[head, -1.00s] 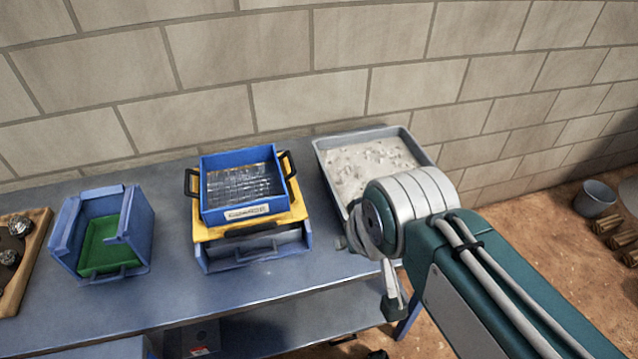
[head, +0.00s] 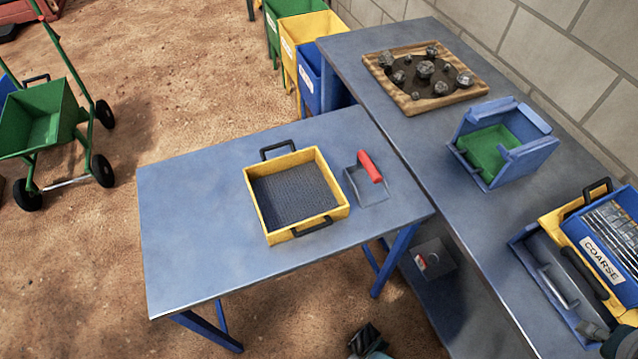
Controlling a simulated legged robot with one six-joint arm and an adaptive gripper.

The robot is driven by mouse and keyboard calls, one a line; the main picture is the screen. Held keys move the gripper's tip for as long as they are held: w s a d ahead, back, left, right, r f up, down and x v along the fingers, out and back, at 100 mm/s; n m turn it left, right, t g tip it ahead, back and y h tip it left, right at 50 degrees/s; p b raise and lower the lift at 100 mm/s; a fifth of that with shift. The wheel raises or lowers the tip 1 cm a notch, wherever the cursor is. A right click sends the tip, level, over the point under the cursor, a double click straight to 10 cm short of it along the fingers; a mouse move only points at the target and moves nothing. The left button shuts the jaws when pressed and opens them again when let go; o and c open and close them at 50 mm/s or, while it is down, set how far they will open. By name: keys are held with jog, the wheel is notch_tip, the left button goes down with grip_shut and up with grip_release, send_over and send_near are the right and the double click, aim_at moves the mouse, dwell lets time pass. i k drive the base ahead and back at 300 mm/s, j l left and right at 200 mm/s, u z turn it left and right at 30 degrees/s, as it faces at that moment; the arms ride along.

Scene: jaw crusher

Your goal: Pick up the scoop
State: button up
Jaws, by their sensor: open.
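The scoop lies on the blue metal side table (head: 190,240), near its right end. Its red handle (head: 370,166) points up and away, and its grey pan (head: 368,188) rests on the tabletop. It sits just right of a yellow sieve. My gripper (head: 366,338) shows small and dark at the bottom edge of the head view, open, in front of the table and well apart from the scoop. Its fingertips are hard to make out.
The yellow sieve (head: 250,205) with black handles stands beside the scoop. The long bench (head: 425,145) along the wall bears a wooden rock tray (head: 380,75), a blue box with green inside (head: 500,150) and a blue "COARSE" sieve (head: 603,259). The side table's left half is clear.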

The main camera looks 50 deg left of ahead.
aim_at(368, 183)
jog(key=u, duration=1.65)
jog(key=i+j, duration=0.25)
jog(key=i+j+z, duration=0.1)
jog(key=i+j, duration=0.15)
jog(key=j, duration=0.15)
